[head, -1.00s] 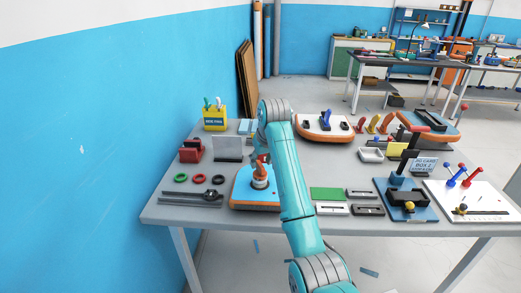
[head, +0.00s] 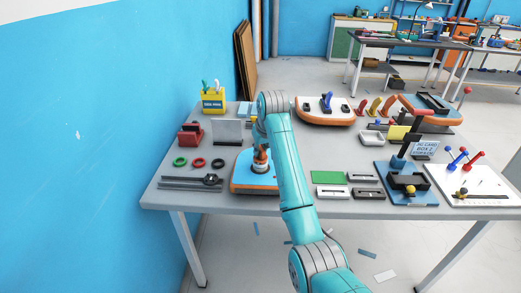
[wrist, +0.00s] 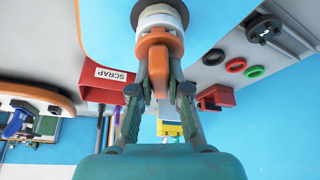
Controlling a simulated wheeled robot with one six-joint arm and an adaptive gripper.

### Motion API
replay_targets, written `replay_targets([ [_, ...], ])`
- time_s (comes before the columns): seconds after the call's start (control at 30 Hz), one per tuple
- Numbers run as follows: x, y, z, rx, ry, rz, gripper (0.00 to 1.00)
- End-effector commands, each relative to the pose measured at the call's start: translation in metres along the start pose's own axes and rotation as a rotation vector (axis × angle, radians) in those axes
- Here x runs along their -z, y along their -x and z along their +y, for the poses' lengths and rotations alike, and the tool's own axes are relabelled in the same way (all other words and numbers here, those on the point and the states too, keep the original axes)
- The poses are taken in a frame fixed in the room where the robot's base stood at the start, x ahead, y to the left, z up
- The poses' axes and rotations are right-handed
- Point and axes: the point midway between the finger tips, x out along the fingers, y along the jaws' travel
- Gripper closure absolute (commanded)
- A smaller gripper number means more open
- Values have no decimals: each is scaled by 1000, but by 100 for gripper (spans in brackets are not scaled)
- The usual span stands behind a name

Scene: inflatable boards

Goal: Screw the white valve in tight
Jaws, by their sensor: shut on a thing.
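The white valve (head: 261,168) stands on a blue board with an orange rim (head: 240,182) at the front left of the table. In the wrist view, the valve's white ring (wrist: 158,14) is at the top, with a dark collar around it. An orange grip piece (wrist: 158,42) sits against the valve, and it also shows in the head view (head: 261,153). My gripper (wrist: 160,62) is shut on this orange piece, one finger on each side. How tightly the valve is seated cannot be told. In the head view my arm hides most of the gripper.
Red, green and black rings (head: 199,163) and a dark tool (head: 190,182) lie left of the board. A red holder (head: 190,136) and a grey plate (head: 228,132) stand behind it. A green pad (head: 328,177) and small trays (head: 366,193) lie to the right.

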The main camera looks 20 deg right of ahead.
Motion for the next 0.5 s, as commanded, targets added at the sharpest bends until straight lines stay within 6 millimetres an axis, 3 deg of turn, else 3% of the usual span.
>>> replay_targets([
  [0.23,0,0,-1,-8,-21,0,100],
  [0.5,0,0,-1,-100,-241,0,100],
])
